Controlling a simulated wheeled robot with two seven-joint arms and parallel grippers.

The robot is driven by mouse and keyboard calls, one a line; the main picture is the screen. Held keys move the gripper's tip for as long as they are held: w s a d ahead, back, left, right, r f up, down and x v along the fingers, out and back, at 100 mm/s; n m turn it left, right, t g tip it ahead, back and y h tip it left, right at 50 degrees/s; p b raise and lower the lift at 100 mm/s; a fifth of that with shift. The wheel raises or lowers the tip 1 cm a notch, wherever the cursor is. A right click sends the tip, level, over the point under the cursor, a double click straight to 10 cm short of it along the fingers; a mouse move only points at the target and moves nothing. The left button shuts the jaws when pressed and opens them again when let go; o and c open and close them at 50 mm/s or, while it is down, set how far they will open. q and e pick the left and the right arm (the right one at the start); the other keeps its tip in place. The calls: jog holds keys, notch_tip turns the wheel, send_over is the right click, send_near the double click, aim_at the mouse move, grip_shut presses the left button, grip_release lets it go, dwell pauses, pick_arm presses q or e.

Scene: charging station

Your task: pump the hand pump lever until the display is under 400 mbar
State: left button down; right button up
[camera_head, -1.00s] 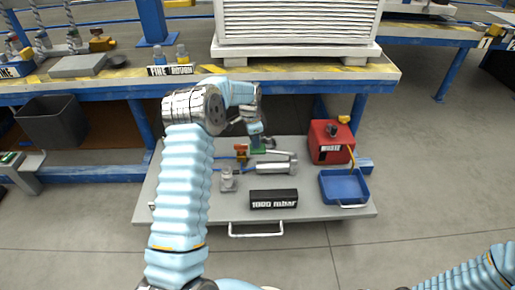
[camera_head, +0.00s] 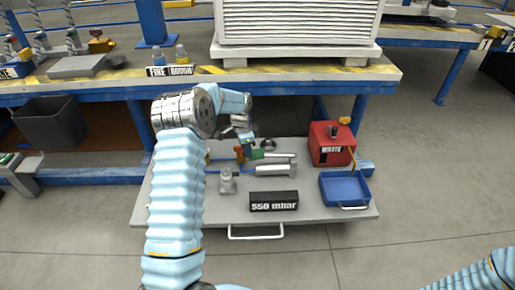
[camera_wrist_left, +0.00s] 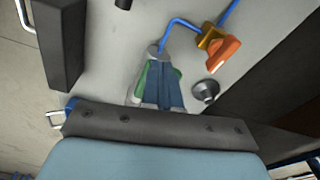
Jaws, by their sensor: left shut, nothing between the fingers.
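The display (camera_head: 273,200) at the front of the grey shelf reads 550 mbar. The hand pump (camera_head: 275,169), a silver cylinder, lies behind it, with a pale rod alongside. A green part (camera_head: 257,154), possibly the lever's grip, is at the rod's left end. My left gripper (camera_head: 245,138) points down beside the green part, partly hidden by my wrist. My right gripper is out of view.
An orange valve handle (camera_wrist_left: 222,53) and blue hose are close to my left fingers. A small dark cone-shaped piece (camera_wrist_left: 205,91) is near too. The bench (camera_head: 300,78) overhangs behind.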

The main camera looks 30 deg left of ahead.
pick_arm(q)
jog(key=shift+f, duration=0.1)
notch_tip(320, 180, up, 14)
jog(key=s+p, duration=0.1)
jog(key=p, duration=0.1)
jog(key=shift+a, duration=0.45)
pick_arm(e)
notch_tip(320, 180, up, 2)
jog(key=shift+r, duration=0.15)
pick_arm(q)
jog(key=shift+f, duration=0.2)
dwell(0.3)
